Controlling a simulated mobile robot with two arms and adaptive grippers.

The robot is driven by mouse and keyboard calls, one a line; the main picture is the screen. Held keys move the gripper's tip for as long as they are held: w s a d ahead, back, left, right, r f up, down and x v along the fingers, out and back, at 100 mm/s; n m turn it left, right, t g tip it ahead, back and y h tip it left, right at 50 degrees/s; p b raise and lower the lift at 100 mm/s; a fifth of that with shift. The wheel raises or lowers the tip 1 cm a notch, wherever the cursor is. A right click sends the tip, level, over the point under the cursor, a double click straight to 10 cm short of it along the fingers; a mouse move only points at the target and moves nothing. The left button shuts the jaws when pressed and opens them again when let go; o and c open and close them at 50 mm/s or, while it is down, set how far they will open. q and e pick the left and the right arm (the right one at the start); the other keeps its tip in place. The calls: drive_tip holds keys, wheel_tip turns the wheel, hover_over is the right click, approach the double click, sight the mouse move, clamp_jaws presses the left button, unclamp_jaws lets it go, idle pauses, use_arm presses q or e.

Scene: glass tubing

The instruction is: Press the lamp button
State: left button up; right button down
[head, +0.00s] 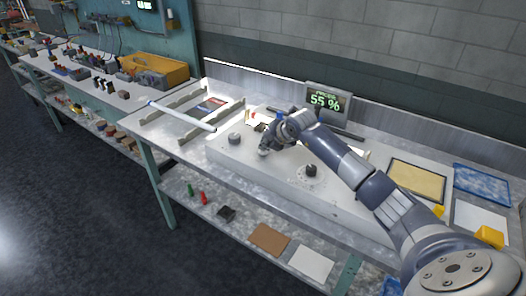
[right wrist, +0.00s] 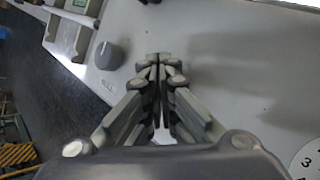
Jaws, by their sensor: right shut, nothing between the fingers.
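My right gripper (head: 264,150) reaches in from the right over the white panel (head: 225,152) on the bench. Its fingers are shut and empty, and in the right wrist view the fingertips (right wrist: 158,60) meet just above the panel surface. I cannot tell whether they touch it. A grey round knob (head: 234,138) stands on the panel to the left of the gripper; it also shows in the right wrist view (right wrist: 109,55). A dark knob (head: 311,170) sits to the right on the panel. I cannot make out the lamp button; the gripper may hide it. My left gripper is out of view.
A display (head: 326,101) reading 55 % stands behind the panel. A long white tube (head: 182,116) lies across a rack at the left. A tan framed tray (head: 417,181) and a blue tray (head: 482,183) lie at the right. A numbered dial (right wrist: 307,160) shows at the wrist view's corner.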

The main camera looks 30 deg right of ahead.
drive_tip(key=shift+f, duration=0.25)
drive_tip(key=shift+r, duration=0.75)
drive_tip(key=shift+r+p, duration=0.1)
drive_tip(key=shift+p, duration=0.2)
wheel_tip(320, 180, up, 6)
drive_tip(key=p, duration=0.3)
idle(0.4)
